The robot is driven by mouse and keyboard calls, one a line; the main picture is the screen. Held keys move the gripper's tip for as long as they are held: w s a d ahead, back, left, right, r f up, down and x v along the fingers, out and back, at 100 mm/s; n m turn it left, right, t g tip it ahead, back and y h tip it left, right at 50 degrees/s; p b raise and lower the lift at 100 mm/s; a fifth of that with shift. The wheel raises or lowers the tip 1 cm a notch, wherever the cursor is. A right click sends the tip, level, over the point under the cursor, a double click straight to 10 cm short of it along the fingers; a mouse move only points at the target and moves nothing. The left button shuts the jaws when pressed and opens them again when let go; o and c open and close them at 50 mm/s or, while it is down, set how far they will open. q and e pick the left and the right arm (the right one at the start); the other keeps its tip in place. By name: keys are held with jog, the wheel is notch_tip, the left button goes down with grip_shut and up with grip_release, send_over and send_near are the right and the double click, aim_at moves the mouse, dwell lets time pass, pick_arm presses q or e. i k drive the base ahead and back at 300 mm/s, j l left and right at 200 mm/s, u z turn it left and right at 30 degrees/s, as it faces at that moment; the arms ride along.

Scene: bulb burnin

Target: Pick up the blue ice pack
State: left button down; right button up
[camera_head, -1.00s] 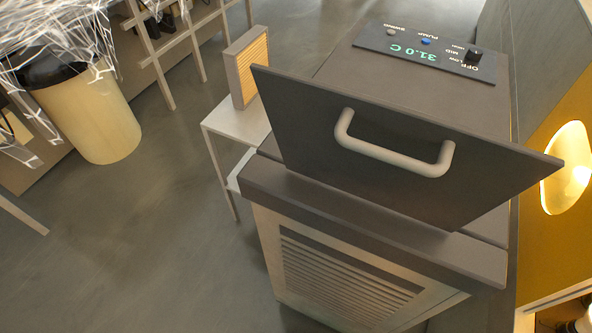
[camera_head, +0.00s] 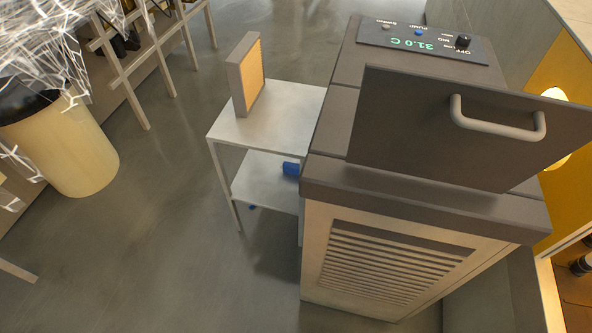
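A blue object (camera_head: 291,169), which looks like the ice pack, lies on the lower shelf of a small white side table (camera_head: 268,186). It is at the shelf's right end, and the grey cabinet partly hides it. A smaller blue spot (camera_head: 252,207) shows near the floor below that shelf; I cannot tell what it is. Neither of my grippers is in view.
The grey cabinet (camera_head: 335,190) has a raised lid with a handle (camera_head: 497,128) and a panel (camera_head: 425,42) reading 31.0 C. A framed filter (camera_head: 246,75) stands on the table's top. A bin (camera_head: 62,150) stands left. Open floor lies between.

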aim_at(289, 168)
jog(key=j+z, duration=0.1)
jog(key=z, duration=0.85)
jog(key=j+z, duration=0.25)
jog(key=j, duration=0.25)
jog(key=j+z, duration=0.3)
jog(key=j, duration=0.15)
jog(key=j+z, duration=0.25)
jog(key=j, duration=0.25)
jog(key=k+j+z, duration=0.1)
jog(key=j+z, duration=0.2)
jog(key=j, duration=0.15)
jog(key=k+j+z, duration=0.25)
jog(key=j, duration=0.2)
jog(key=i, duration=0.1)
